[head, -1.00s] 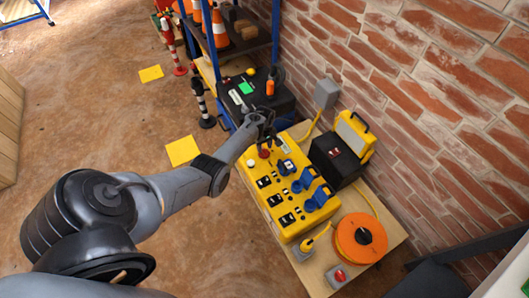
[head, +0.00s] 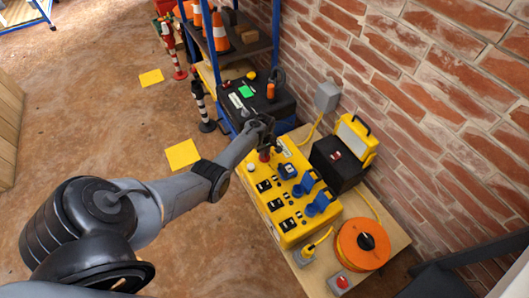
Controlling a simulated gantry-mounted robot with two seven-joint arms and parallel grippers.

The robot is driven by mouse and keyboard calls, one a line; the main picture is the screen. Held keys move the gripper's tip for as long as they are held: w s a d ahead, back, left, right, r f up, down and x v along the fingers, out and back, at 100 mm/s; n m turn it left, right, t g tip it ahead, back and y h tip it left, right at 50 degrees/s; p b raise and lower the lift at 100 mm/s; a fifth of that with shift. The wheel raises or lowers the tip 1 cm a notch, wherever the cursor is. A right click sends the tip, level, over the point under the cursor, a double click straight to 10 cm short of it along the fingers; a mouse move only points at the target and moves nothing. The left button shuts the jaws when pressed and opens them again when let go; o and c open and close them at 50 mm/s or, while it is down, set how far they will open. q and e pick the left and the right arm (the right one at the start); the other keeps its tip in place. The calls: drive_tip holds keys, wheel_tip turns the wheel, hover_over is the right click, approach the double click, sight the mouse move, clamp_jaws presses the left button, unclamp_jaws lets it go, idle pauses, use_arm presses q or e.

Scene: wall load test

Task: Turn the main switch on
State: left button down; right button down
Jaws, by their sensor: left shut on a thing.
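The yellow distribution box (head: 298,160) lies on the wooden bench, with black breakers, blue socket covers and a white round button on its top. A red knob (head: 264,156), which looks like the main switch, sits near the box's far end. My left gripper (head: 266,147) is at this knob and shut on it, reaching in from the left. The fingers and wrist hide part of the knob, so its angle cannot be read. My right gripper is not in view.
A black box with a yellow lamp (head: 357,140) stands beside the yellow box, near the brick wall. An orange cable reel (head: 349,249) and a red-button box (head: 341,283) are at the bench's near end. A blue-framed shelf (head: 244,48) stands beyond; floor at left is open.

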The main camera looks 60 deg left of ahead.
use_arm(q)
drive_tip(key=shift+m, duration=0.3)
drive_tip(key=m+p, duration=0.1)
drive_tip(key=m, duration=0.1)
drive_tip(key=shift+r+m+p, duration=0.1)
drive_tip(key=shift+m+p, duration=0.2)
drive_tip(key=shift+p, duration=0.05)
drive_tip(key=m, duration=0.2)
drive_tip(key=shift+m+p, duration=0.3)
drive_tip(key=shift+p, duration=0.05)
drive_tip(key=m, duration=0.2)
drive_tip(key=shift+m, duration=0.4)
drive_tip(key=m, duration=0.4)
drive_tip(key=shift+m, duration=0.3)
drive_tip(key=m, duration=0.4)
drive_tip(key=shift+m, duration=0.3)
drive_tip(key=c, duration=1.1)
unclamp_jaws()
